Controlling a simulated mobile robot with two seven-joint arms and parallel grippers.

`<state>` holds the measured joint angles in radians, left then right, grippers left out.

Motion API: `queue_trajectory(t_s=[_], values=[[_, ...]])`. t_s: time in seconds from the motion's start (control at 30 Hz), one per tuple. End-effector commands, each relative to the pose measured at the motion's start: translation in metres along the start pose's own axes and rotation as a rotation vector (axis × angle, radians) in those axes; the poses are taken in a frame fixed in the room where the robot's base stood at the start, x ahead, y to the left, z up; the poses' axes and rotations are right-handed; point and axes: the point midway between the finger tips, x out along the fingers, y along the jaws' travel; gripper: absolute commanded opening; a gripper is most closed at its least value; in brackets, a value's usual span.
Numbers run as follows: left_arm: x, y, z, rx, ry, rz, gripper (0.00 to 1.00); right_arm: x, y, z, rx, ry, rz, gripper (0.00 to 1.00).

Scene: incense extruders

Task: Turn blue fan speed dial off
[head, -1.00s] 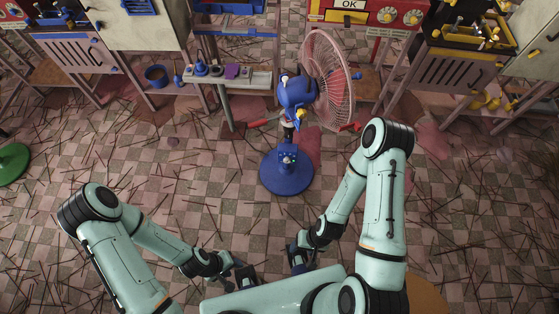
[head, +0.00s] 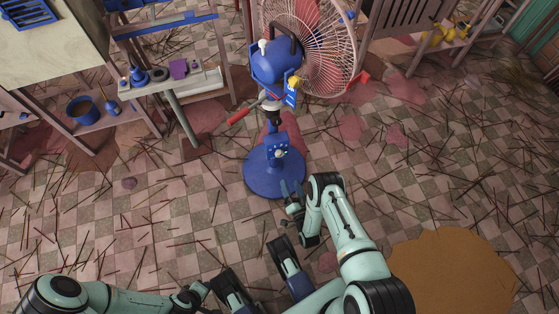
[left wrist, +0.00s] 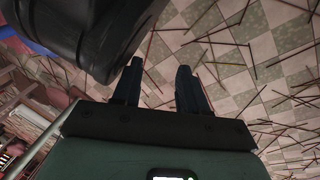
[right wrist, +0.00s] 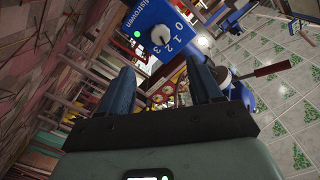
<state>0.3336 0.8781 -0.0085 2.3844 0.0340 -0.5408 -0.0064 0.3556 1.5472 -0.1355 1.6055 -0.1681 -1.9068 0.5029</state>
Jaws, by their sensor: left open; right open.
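The blue fan (head: 277,65) stands on a round blue base (head: 262,183). Its blue control box (head: 276,153) sits low on the stand, above the base. In the right wrist view the box (right wrist: 135,18) shows close up, with a pale round dial (right wrist: 160,34), the figures 0, 1, 2, 3 beside it and a small green light. I cannot tell which figure the dial points to. My right gripper (head: 292,189) is open and empty just below and right of the box; its fingers (right wrist: 162,87) are apart from the dial. My left gripper (left wrist: 159,70) is open and empty, above the floor.
A bench (head: 190,84) with small items stands left of the fan, with a blue bucket (head: 83,110) farther left. A red-handled lever (head: 240,116) sticks out from the stand. Thin sticks litter the checkered floor. A round tan patch (head: 450,275) lies at lower right.

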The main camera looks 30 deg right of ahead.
Motion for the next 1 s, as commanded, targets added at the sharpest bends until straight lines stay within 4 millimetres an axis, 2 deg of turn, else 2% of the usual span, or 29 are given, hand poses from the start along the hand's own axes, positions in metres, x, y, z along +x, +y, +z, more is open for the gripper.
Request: queue_trajectory(t_s=[0.17, 0.4, 0.6, 0.8, 1.0], values=[[0.009, -0.01, 0.012, -0.012, -0.04, -0.018, 0.43, 0.025, -0.002, -0.002, 0.001, 0.009, -0.008, 0.64], [0.027, -0.033, 0.041, -0.04, -0.137, -0.061, 0.43, 0.076, -0.001, -0.001, 0.0, 0.009, -0.007, 0.64], [0.035, -0.048, 0.062, -0.063, -0.21, -0.093, 0.43, 0.111, -0.001, -0.001, 0.0, 0.006, -0.005, 0.64], [0.037, -0.056, 0.074, -0.074, -0.248, -0.109, 0.43, 0.128, -0.001, -0.002, -0.001, 0.004, -0.003, 0.64], [0.037, -0.057, 0.076, -0.076, -0.256, -0.112, 0.43, 0.131, -0.002, -0.002, 0.0, 0.003, -0.002, 0.64]])
